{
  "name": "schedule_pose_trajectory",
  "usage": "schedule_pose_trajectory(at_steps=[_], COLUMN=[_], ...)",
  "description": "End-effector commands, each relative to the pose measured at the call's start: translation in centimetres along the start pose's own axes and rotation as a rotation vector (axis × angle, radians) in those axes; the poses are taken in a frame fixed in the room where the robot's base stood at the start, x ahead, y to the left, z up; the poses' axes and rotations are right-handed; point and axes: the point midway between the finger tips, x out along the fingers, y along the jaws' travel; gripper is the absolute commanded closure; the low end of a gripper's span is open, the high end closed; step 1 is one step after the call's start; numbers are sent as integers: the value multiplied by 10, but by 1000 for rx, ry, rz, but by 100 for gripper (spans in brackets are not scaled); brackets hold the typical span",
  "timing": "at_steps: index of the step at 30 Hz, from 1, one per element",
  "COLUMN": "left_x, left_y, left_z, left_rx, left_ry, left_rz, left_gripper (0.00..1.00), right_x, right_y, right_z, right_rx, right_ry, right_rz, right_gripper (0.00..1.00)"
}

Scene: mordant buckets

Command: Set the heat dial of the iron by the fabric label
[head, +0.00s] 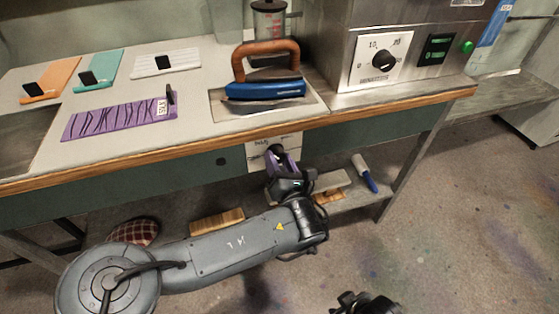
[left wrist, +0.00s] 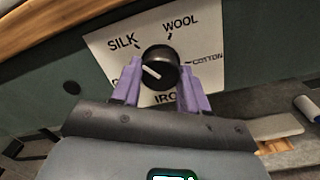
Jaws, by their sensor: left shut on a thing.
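The iron (head: 265,88), blue with a wooden handle, stands on a metal plate on the table. The heat dial (left wrist: 160,66) is a black knob on a white card (left wrist: 100,48) on the table's front panel. The card reads SILK, WOOL, COTTON and IRON; a left word is mostly hidden. The knob's white mark is at its lower left, between the SILK side and the hidden word. My left gripper (head: 281,163) is shut on the knob, purple fingers on both sides. A purple patterned fabric (head: 115,118) carries a small white label (head: 162,105), too small to read. My right gripper (head: 365,303) is partly cut off.
Orange (head: 52,79), teal (head: 100,70) and white (head: 165,62) swatches with black clips lie at the back left. A steel unit (head: 380,60) with its own dial stands to the right. A shelf with a blue-handled roller (head: 364,173) is below the table.

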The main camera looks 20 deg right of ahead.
Motion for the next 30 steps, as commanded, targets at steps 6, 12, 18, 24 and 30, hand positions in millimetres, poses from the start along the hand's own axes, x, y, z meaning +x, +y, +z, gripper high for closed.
schedule_pose_trajectory(at_steps=[6, 12, 18, 24, 30], left_x=[0, 0, 0, -3, -23], left_y=[-1, -1, 0, 0, 1], left_z=[-2, -2, -1, 0, 1], left_rx=[2, 1, 0, -1, -2], left_ry=[4, 3, 2, 2, 5], left_rz=[-2, -2, -1, -2, -4], left_gripper=[87, 38, 31, 31, 31], right_x=[0, 0, 0, -2, -14], right_y=[1, 2, 2, 2, 1], right_z=[0, 1, 1, 0, -4], right_rx=[-4, -9, -9, -8, -4], right_ry=[0, -1, -1, -1, -1], right_rz=[3, 7, 7, 6, 3], right_gripper=[65, 65, 65, 65, 65])
